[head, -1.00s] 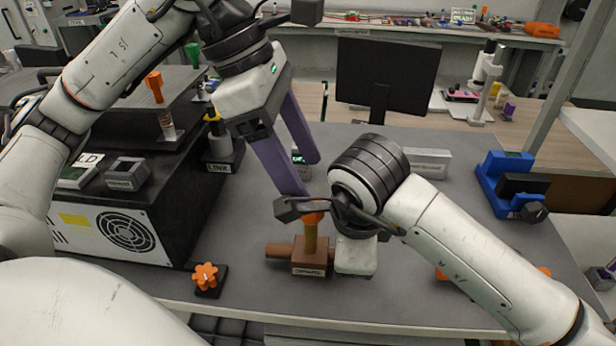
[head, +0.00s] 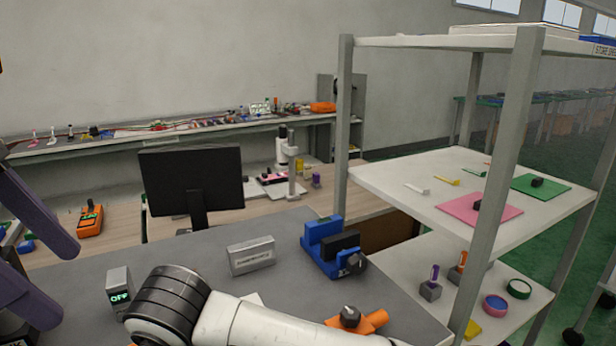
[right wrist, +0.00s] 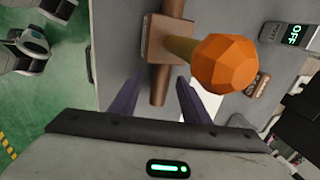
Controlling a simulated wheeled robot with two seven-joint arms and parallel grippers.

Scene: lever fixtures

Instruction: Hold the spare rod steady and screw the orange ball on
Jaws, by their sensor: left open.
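The orange ball (right wrist: 226,64) shows large in the right wrist view, at the near end of a brass rod (right wrist: 180,48). The rod stands in a brown block (right wrist: 158,38) with a brown bar (right wrist: 158,88) sticking out of it. My right gripper (right wrist: 158,82) is open, its purple fingers on either side of the bar's end with gaps visible. Whether the ball is fully seated on the rod I cannot tell. My left gripper (head: 66,284) is open and empty at the left edge of the head view. The block and ball are outside the head view.
On the grey bench stand a display reading OFF (head: 119,291), a grey labelled block (head: 251,255), a blue vise-like fixture (head: 328,248) and an orange part with a dark knob (head: 352,319). A monitor (head: 190,180) is behind. A shelf rack (head: 400,190) stands at right.

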